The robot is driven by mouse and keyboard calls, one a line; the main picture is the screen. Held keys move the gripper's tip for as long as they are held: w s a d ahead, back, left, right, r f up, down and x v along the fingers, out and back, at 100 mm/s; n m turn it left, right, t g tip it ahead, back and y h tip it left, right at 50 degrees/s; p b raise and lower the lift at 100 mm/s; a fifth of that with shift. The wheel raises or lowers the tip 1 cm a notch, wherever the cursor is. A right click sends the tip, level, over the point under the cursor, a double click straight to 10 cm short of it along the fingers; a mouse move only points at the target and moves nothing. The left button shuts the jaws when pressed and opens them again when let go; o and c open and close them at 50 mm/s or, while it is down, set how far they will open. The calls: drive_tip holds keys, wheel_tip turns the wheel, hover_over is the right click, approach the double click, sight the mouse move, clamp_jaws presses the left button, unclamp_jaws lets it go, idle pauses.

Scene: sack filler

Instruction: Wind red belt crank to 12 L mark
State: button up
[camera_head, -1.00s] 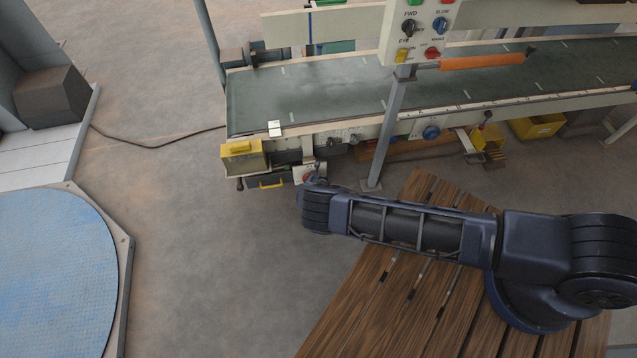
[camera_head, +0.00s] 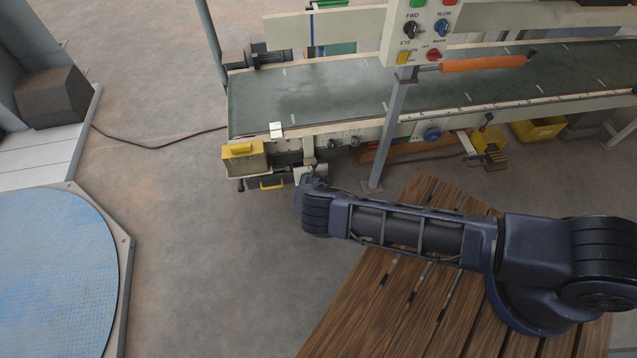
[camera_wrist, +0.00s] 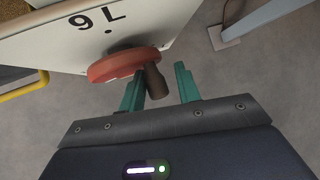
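In the wrist view the red crank (camera_wrist: 124,64) is a round red disc on a pale panel (camera_wrist: 150,18) marked "9 L". A dark handle (camera_wrist: 155,82) sticks out from the disc toward me. My gripper (camera_wrist: 160,90) has two green fingers, which stand apart with the handle between them. The handle is closer to the left finger, with a clear gap to the right finger. I cannot tell whether the left finger touches it. No 12 L mark shows. In the head view my arm hides the crank and my gripper.
The conveyor belt (camera_head: 330,92) runs above the crank side, with a yellow box (camera_head: 243,158) at its left end. A grey post (camera_head: 389,130) carries the switch panel (camera_head: 418,30). A wooden slatted pallet (camera_head: 350,310) lies beneath my arm.

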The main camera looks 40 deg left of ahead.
drive_tip(key=shift+s+r+n+t+y, duration=0.25)
drive_tip(key=shift+s+r+n+y, duration=0.05)
drive_tip(key=shift+s+n, duration=0.35)
drive_tip(key=shift+s+r+n+t+y, duration=0.3)
drive_tip(key=shift+s+n, duration=0.25)
drive_tip(key=shift+s, duration=0.15)
drive_tip(key=shift+o, duration=1.2)
drive_tip(key=shift+s+r, duration=0.25)
drive_tip(key=shift+r, duration=0.05)
drive_tip(key=shift+s+d+r, duration=0.3)
drive_tip(key=shift+s+r, duration=0.05)
drive_tip(key=shift+r, duration=0.35)
drive_tip(key=shift+c, duration=1.2)
drive_tip(key=v, duration=0.2)
drive_tip(key=shift+d+r, duration=0.1)
drive_tip(key=shift+r, duration=0.35)
